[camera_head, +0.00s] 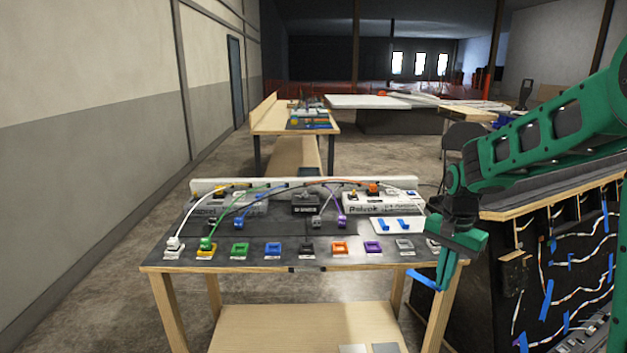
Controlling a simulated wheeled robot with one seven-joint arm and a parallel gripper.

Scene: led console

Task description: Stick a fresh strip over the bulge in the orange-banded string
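My green gripper (442,278) hangs just past the right front corner of the console table. A blue strip (422,279) sticks out to the left from its fingertips, and the fingers look closed on it. Two more blue strips (384,225) lie on a white card at the right of the console. Several white light strings (585,255) run across a dark upright panel (540,235) at the right, with blue pieces stuck along them. Which string has the orange band, and where any bulge is, is too small to tell. My arm hides part of the panel side.
The console table (290,268) carries a row of coloured square blocks along its front, cables arching behind, and grey boxes. A wooden-edged top (560,195) sits above the panel. A narrow gap lies between table and panel. A wall runs along the left.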

